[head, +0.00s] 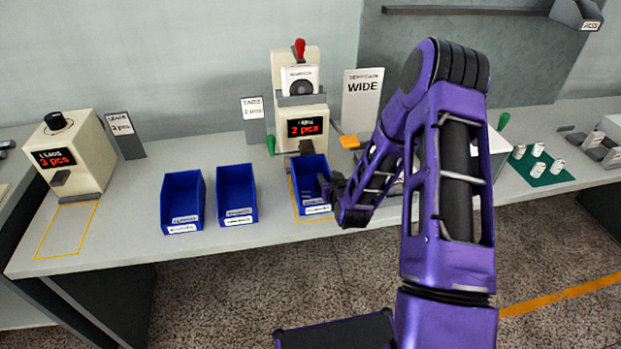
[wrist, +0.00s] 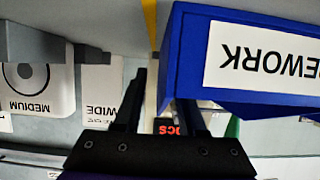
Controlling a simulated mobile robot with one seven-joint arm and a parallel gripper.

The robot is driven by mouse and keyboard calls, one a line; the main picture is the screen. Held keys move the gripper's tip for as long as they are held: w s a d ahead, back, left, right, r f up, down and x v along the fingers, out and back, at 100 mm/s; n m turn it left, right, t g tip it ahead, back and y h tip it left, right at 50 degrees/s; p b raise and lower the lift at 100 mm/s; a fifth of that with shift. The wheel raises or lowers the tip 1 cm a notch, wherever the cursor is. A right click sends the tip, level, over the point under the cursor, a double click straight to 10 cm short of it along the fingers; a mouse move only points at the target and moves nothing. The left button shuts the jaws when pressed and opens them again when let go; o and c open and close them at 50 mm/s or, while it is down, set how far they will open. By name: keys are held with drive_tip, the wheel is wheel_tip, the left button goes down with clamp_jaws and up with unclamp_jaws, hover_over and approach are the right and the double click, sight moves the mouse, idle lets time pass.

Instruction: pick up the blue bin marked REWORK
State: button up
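The blue bin marked REWORK (wrist: 240,60) is close up in the wrist view, its white label upside down. In the head view it appears to be the blue bin (head: 309,180) on the bench, before the middle machine, inside a yellow outline; its label is too small to read there. My gripper (head: 330,188) is at that bin's right side. In the wrist view my gripper (wrist: 161,100) is open, with a gap between its fingers. One finger is outside the bin, apart from its side wall; the other is partly hidden behind the bin. I cannot tell whether it touches.
Two more blue bins (head: 182,200) (head: 237,193) stand to the left with free bench between. The middle machine (head: 301,75) stands close behind the bin. A WIDE sign (head: 362,100) stands behind my arm. A left machine (head: 75,150) and a green mat (head: 548,178) are farther off.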

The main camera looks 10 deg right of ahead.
clamp_jaws()
idle(1.5)
